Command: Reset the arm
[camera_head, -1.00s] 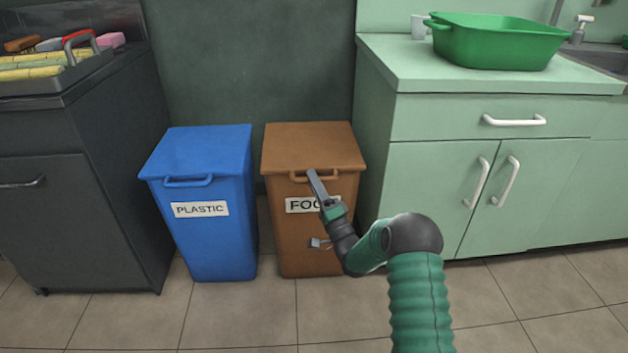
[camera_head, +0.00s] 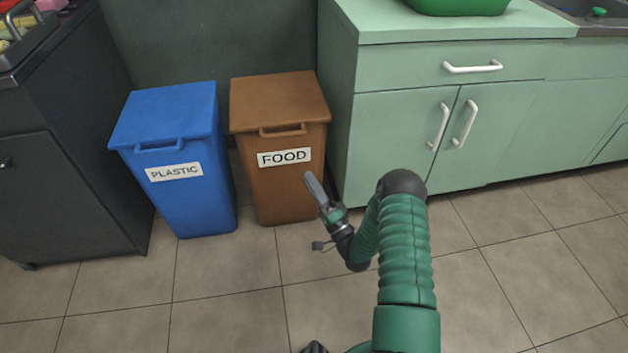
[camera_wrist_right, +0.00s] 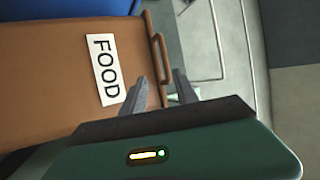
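My right arm reaches in from the bottom of the head view, and its gripper (camera_head: 314,184) is in front of the brown FOOD bin (camera_head: 290,185), near its lower right side. In the right wrist view the two fingers of this gripper (camera_wrist_right: 160,85) stand apart with nothing between them. The bin with its FOOD label (camera_wrist_right: 60,70) and handle shows beyond them. The bin's lid is shut. My left gripper cannot be made out in the head view.
A blue PLASTIC bin (camera_head: 188,198) stands left of the brown bin. A dark cabinet (camera_head: 75,150) is at the far left. A green cabinet (camera_head: 390,135) with a green basin (camera_head: 455,5) on top is at the right. The tiled floor (camera_head: 220,305) in front is clear.

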